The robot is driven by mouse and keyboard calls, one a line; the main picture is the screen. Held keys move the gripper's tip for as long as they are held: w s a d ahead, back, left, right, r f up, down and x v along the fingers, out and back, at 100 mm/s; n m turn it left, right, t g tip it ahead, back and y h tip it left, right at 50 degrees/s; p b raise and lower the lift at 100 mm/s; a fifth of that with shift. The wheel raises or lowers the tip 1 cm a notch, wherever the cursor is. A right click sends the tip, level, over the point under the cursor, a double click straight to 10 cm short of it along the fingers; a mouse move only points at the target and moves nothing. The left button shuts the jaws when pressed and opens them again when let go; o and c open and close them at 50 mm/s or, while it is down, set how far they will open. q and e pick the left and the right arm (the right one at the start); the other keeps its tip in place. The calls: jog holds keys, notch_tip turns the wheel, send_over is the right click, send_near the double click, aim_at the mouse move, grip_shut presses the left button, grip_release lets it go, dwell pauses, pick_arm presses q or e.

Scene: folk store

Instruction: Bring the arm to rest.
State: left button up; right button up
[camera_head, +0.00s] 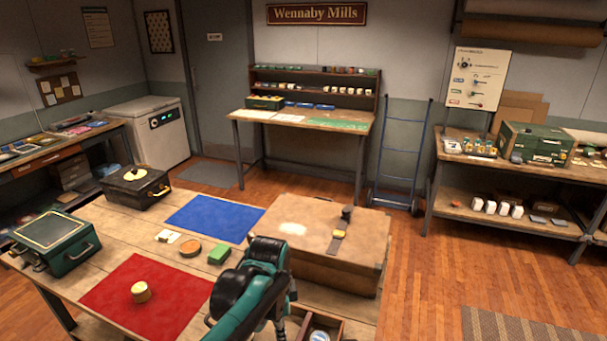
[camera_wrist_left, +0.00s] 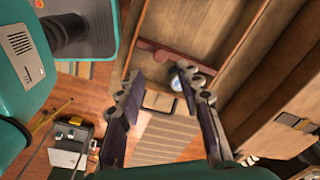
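My left arm reaches in at the bottom middle of the head view, over the front of the work table (camera_head: 110,215). A wooden drawer or tray (camera_wrist_left: 205,35) lies beyond the fingers. A small round pale object (camera_wrist_left: 176,82) shows beside the right fingertip; whether they touch cannot be told. My right gripper is in neither view.
A large brown box (camera_head: 310,265) stands right behind the arm. An open wooden tray (camera_head: 335,322) is at its right.

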pick_arm(q)
jog(key=s+a+n+t, duration=0.6)
jog(key=s+a+n, duration=0.5)
jog(key=n, duration=0.4)
jog(key=shift+s+a+b, duration=0.35)
jog(key=shift+s+a, duration=0.05)
jog(key=shift+s, duration=0.15)
